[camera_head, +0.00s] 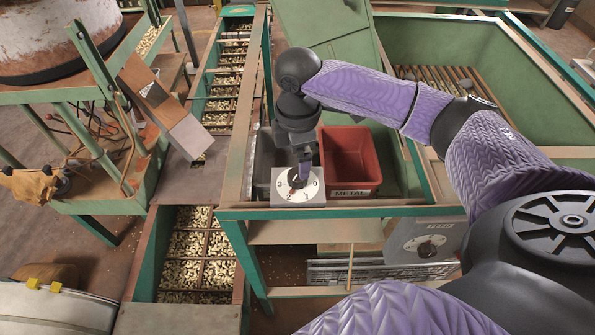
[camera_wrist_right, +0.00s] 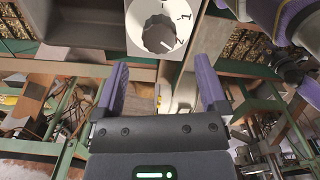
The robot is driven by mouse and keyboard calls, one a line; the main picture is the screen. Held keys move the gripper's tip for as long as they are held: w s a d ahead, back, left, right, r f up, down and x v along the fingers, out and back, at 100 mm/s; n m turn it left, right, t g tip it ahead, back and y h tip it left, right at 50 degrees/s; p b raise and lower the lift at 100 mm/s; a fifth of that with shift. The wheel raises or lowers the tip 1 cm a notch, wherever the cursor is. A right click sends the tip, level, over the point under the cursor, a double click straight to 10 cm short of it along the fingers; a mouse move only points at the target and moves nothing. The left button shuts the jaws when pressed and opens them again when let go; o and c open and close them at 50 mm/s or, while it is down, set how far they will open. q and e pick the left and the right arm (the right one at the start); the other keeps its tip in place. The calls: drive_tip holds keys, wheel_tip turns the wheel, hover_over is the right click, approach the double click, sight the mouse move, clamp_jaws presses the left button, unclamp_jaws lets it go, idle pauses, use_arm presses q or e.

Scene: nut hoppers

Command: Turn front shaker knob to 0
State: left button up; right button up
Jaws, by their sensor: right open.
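A white dial plate (camera_head: 311,198) marked 3, 2, 1, 0 sits at the front edge of the green frame. Its round knob (camera_head: 297,181) is partly covered by my right gripper (camera_head: 304,168), which points down just above it. In the right wrist view the dial plate (camera_wrist_right: 187,12) and the knob (camera_wrist_right: 160,36) show at the top, beyond the fingertips. My right gripper (camera_wrist_right: 160,64) is open with nothing between its purple fingers. I cannot tell which number the knob points to. My left gripper is not in view.
A grey panel (camera_head: 425,240) with a black knob hangs lower right. Nut-filled conveyor trays (camera_head: 199,250) run at left. A green hopper (camera_head: 480,60) is behind.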

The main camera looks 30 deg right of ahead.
sight(298, 178)
wheel_tip(298, 178, down, 6)
drive_tip(key=shift+f, duration=0.15)
